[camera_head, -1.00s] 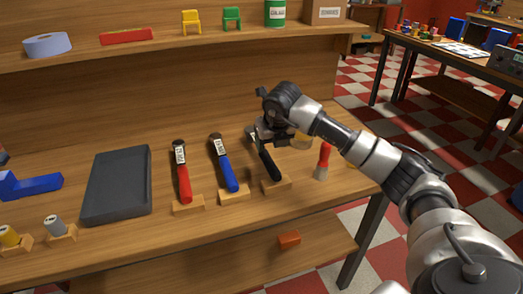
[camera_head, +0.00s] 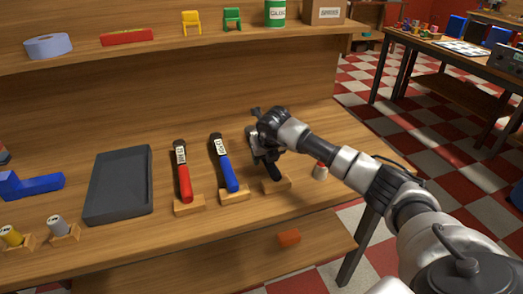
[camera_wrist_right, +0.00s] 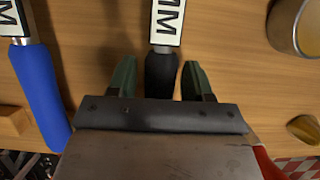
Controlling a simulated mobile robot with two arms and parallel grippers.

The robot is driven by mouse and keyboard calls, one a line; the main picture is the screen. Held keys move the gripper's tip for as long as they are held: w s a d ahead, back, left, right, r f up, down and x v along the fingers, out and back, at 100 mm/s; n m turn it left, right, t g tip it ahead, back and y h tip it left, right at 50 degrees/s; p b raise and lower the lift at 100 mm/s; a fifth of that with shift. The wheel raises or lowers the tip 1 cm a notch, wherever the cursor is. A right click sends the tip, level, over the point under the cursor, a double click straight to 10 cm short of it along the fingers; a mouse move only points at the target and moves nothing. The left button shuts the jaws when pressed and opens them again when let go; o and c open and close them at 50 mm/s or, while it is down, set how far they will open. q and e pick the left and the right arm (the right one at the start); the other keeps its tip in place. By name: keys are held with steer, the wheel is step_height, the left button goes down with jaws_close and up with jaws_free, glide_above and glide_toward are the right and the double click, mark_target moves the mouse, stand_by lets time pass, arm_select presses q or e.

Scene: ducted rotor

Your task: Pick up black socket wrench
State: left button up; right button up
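The black socket wrench (camera_head: 272,168) rests on a small wooden stand on the bench, to the right of the blue-handled wrench, and is partly hidden by my right gripper. In the head view my right gripper (camera_head: 262,150) is over the wrench. My left gripper is not in view.
The blue wrench (camera_head: 227,175) and the red wrench (camera_head: 184,182) stand to the left on wooden stands. A dark tray (camera_head: 118,186) lies farther left. A shelf (camera_head: 165,50) runs above.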

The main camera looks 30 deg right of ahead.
steer(key=shift+r, duration=0.1)
steer(key=c, duration=0.8)
